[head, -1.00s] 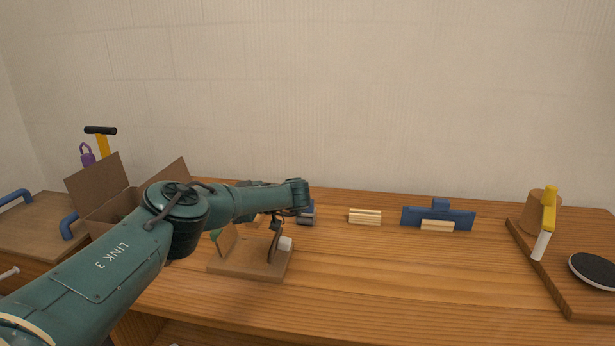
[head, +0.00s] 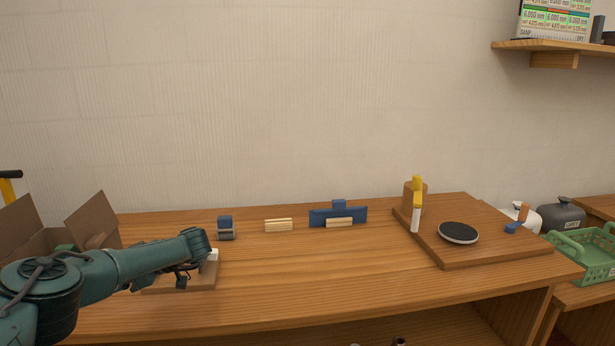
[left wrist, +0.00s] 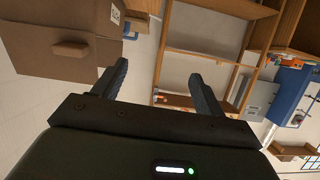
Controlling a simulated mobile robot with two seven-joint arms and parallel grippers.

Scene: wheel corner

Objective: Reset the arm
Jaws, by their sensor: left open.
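My left arm comes in from the left in the head view, above the left end of the wooden bench. My left gripper (head: 183,274) shows small and dark beside a wooden board (head: 205,284) with a small white block (head: 212,254) on it. In the left wrist view the left gripper (left wrist: 160,90) has its two dark fingers spread apart with nothing between them. My right gripper is in neither view.
A cardboard box (head: 88,219) stands open behind my left arm. A blue-grey block (head: 225,229), a pale wood block (head: 279,225) and a blue holder (head: 352,215) line the back. A wheel board (head: 500,249) and green basket (head: 566,244) are right. The bench's middle is clear.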

